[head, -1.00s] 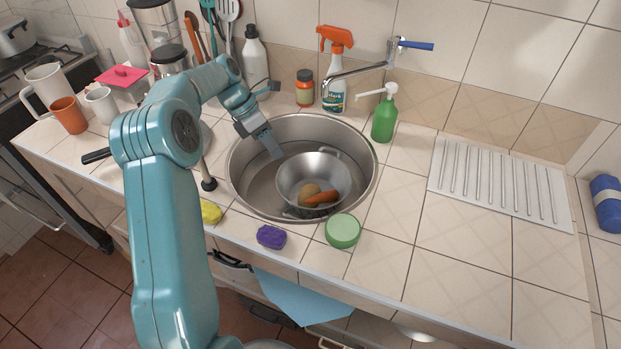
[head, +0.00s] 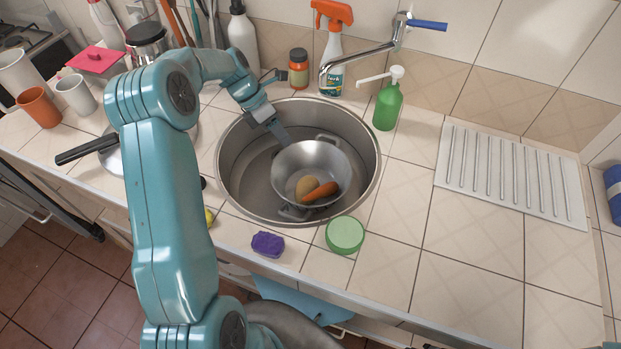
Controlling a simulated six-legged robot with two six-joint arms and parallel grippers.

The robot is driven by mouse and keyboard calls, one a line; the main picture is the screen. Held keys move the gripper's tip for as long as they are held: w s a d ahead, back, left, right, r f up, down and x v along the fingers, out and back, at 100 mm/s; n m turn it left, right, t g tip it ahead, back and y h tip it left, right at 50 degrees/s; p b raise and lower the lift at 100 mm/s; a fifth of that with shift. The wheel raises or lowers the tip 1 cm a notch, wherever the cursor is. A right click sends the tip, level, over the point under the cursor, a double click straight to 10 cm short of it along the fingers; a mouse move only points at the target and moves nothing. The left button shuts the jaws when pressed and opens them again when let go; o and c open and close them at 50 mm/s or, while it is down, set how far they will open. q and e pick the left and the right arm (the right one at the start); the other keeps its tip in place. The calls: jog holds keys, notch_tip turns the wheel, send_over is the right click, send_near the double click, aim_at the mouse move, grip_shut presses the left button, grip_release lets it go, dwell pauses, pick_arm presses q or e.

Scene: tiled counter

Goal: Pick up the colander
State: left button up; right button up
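The colander (head: 292,165) is a grey metal bowl with two loop handles, sitting inside the round steel sink. A potato (head: 306,186) and a carrot (head: 321,193) lie in it. My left gripper (head: 283,135) reaches down into the sink at the colander's upper left rim, close to it. Whether its fingers touch the rim, and whether they are apart or closed, I cannot tell from this angle. My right gripper is not in view.
The sink rim (head: 228,190) surrounds the colander. A tap (head: 372,53) reaches over the back of the sink, with a green soap dispenser (head: 388,106) at its right. A purple sponge (head: 268,244) and a green round container (head: 345,235) stand in front.

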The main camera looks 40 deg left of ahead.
aim_at(308, 168)
pick_arm(q)
jog(key=x, duration=0.3)
jog(key=shift+d, duration=0.1)
jog(key=x, duration=0.3)
jog(key=p+x, duration=0.1)
jog(key=x, duration=0.2)
jog(key=shift+w+d+r, duration=0.15)
jog(key=shift+d, duration=0.1)
jog(key=shift+r, duration=0.1)
grip_shut()
